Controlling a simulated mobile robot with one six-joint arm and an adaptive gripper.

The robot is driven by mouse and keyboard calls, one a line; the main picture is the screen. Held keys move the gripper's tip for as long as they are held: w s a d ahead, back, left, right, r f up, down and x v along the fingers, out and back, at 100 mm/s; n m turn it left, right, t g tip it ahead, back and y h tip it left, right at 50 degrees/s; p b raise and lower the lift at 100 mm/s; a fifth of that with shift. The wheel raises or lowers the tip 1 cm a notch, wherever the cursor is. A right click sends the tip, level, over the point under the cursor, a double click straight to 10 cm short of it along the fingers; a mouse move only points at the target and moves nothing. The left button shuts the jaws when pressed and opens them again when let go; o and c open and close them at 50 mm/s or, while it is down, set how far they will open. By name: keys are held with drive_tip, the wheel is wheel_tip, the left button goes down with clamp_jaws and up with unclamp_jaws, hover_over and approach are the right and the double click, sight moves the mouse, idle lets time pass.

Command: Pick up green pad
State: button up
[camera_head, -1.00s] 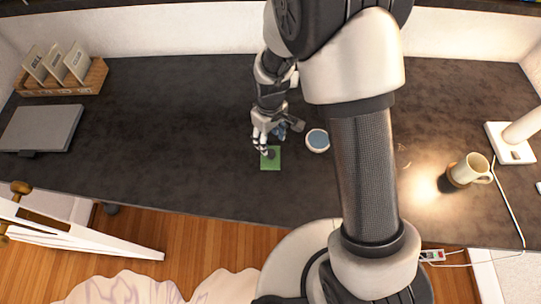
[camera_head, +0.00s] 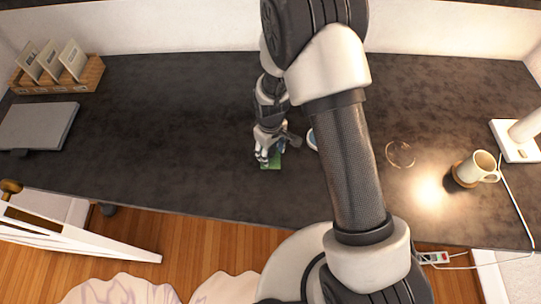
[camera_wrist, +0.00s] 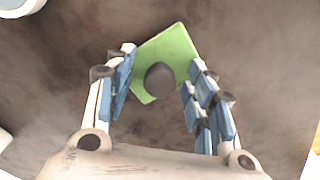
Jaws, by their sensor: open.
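The green pad (camera_head: 271,161) lies on the dark desk and is partly hidden by my gripper in the head view. In the wrist view the green pad (camera_wrist: 172,50) lies just beyond the fingertips, tilted in the picture, with a dark round knob (camera_wrist: 160,79) on it. My gripper (camera_head: 262,157) is over the pad's left part in the head view. In the wrist view my gripper (camera_wrist: 160,85) is open, its blue-padded fingers to the left and right of the knob. Nothing is held between them.
A round blue-topped dish (camera_head: 311,139) is partly hidden behind my arm. A mug (camera_head: 483,167), a glass-like ring (camera_head: 401,154) and a lamp base (camera_head: 514,141) stand on the right. A closed laptop (camera_head: 38,127) and wooden box (camera_head: 88,77) are at the left. The desk between is clear.

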sight(271, 150)
clamp_jaws()
idle(0.5)
drive_tip(key=shift+r, duration=0.15)
wheel_tip(271, 150, up, 20)
drive_tip(key=p, duration=0.5)
